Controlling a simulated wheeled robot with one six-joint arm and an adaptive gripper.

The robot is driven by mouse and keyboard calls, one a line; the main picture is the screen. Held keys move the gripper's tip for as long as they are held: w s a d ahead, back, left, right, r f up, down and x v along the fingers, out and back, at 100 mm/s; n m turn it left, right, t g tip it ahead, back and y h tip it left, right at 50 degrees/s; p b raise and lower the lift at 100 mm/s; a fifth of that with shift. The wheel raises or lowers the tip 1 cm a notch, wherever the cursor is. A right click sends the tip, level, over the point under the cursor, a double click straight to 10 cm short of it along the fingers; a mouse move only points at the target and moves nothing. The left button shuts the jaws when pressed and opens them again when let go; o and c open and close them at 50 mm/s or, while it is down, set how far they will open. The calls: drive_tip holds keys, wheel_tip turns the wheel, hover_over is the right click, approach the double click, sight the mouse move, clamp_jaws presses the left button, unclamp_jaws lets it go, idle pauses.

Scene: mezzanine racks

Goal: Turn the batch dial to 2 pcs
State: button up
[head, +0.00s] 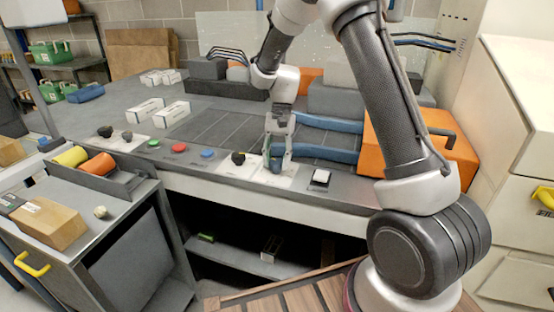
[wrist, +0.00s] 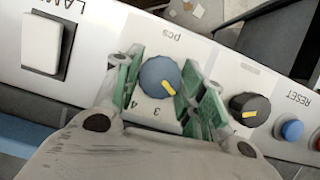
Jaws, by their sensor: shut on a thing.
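The batch dial (wrist: 158,74) is a round blue-grey knob with a yellow pointer, on a white plate marked "pcs". In the wrist view its pointer aims down and to the right, to the right of the printed 3. A 4 shows left of the 3; the other numbers are hidden or unclear near the right finger. My gripper (wrist: 158,82) has its green-padded fingers on either side of the dial and is shut on it. In the head view my gripper (head: 277,158) reaches down to the front control strip, where it largely hides the dial.
A black dial (wrist: 250,108) with a yellow pointer sits close beside my right finger in the wrist view. Beyond it is the blue RESET button (wrist: 291,130). A white lamp rocker switch (wrist: 43,45) is on the other side. An orange box (head: 420,150) stands on the bench at right.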

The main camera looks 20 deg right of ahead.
idle(0.4)
drive_tip(key=o, duration=1)
drive_tip(key=v, duration=1.2)
